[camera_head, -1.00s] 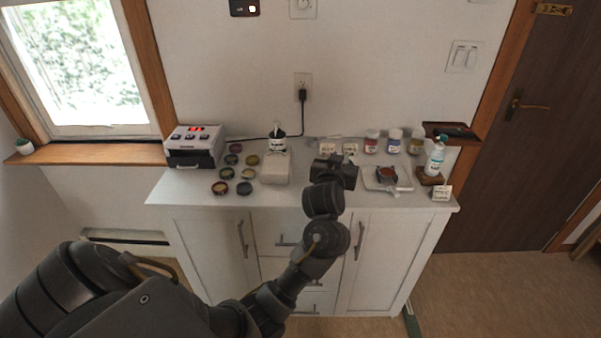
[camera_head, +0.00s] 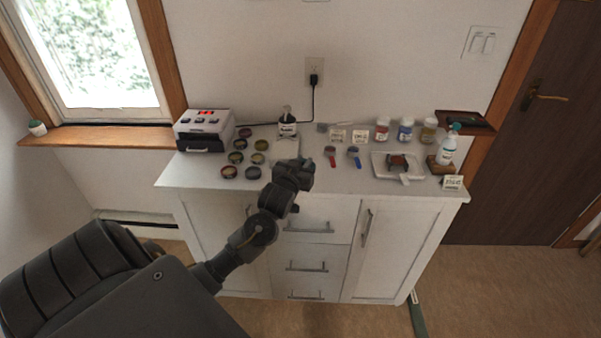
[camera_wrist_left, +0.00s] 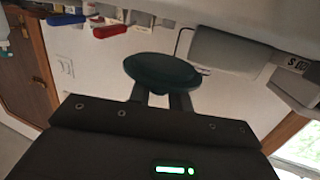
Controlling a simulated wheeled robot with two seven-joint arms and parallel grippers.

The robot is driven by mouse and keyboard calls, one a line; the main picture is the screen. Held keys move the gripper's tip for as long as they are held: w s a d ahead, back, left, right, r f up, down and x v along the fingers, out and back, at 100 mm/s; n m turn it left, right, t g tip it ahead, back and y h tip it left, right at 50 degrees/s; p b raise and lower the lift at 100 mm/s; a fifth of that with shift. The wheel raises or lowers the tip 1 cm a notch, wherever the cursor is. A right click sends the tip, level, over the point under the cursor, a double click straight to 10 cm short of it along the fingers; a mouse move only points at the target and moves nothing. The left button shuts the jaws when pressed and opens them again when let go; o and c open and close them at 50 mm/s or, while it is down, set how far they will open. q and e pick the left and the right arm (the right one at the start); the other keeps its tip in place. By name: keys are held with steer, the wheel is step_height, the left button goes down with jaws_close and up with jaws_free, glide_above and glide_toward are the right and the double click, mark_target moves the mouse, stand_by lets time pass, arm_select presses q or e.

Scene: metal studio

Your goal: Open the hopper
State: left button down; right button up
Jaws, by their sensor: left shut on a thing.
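A white box-shaped machine (camera_head: 203,124) with a red display and a dark front drawer with a handle stands at the left end of the counter; no other hopper is clear to me. My left gripper (camera_head: 296,172) is above the counter's front part, right of the machine and apart from it. In the left wrist view its fingers (camera_wrist_left: 163,98) are shut on a dark teal round disc (camera_wrist_left: 160,70), held clear of the counter. The head view does not show the disc clearly; the wrist hides it. My right gripper is not in view.
Several round tins (camera_head: 237,157) lie between machine and gripper. A pale block (camera_head: 286,146) and a black-capped bottle (camera_head: 287,128) stand behind the gripper. Brushes (camera_head: 354,156), jars (camera_head: 405,130) and a white tray (camera_head: 398,165) are to the right on the white counter.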

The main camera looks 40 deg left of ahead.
arm_select(q)
steer(key=shift+s+a+f, duration=0.1)
steer(key=shift+a+f, duration=0.05)
steer(key=shift+f, duration=0.8)
steer(key=shift+s+a+f, duration=0.1)
steer(key=shift+f, duration=0.85)
steer(key=shift+f, duration=0.15)
steer(key=c, duration=1.3)
jaws_free()
steer(key=shift+r, duration=0.25)
steer(key=v, duration=1.2)
steer(key=shift+f, duration=0.15)
